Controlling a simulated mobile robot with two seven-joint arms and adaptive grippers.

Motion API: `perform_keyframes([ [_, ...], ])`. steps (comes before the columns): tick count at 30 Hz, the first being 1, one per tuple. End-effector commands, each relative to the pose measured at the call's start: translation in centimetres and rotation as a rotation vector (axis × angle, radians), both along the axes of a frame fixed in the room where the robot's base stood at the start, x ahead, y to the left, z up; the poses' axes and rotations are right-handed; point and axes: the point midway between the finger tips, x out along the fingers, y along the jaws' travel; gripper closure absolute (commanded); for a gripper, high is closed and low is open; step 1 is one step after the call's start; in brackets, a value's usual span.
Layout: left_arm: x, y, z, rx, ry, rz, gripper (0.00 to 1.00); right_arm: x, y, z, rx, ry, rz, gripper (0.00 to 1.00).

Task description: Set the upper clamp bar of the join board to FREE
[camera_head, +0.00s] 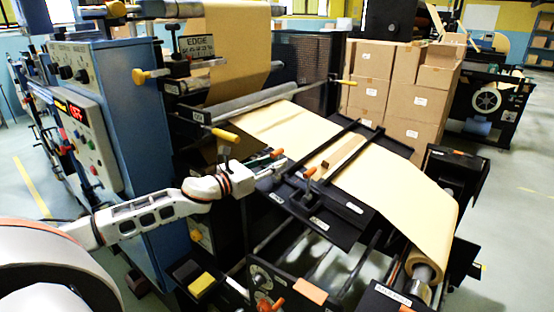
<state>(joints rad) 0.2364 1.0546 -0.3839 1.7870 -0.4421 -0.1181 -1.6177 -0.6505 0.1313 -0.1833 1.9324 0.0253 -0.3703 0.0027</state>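The join board (338,207) is a black plate with small white labels, and tan kraft web lies across it. Two dark bars cross the web. The one nearer the rollers, which looks like the upper clamp bar (332,141), has its near end close to my gripper. The other dark bar (358,156) lies further down the web. An orange-tipped lever (309,173) stands at the board's near edge. My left gripper (276,160) is at the board's near left corner, beside another orange tip. Its fingers are small and partly hidden, so contact and opening are unclear. My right gripper is out of view.
A blue control cabinet (145,110) stands left of the board, beside my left arm. Yellow-handled levers (224,135) stick out above the gripper. The kraft roll (428,262) hangs at lower right. Cardboard boxes (405,85) are stacked behind the board.

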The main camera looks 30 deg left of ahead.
Motion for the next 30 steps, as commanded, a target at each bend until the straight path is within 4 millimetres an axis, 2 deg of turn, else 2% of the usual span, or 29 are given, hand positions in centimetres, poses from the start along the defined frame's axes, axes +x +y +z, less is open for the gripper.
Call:
perform_keyframes([
  [4,0.76,-0.23,0.10,0.000,0.000,0.000,0.77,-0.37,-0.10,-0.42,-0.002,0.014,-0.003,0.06],
  [14,0.95,-0.36,-0.03,0.001,0.001,-0.001,0.77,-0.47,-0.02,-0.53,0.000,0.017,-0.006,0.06],
  [15,0.95,-0.35,-0.03,0.001,0.001,-0.001,0.79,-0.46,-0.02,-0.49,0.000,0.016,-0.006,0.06],
  [18,0.94,-0.35,-0.02,0.001,0.001,-0.001,1.00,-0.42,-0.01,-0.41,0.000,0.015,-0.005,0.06],
  [30,0.95,0.08,-0.06,0.011,-0.001,-0.001,1.00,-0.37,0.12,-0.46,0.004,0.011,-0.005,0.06],
])
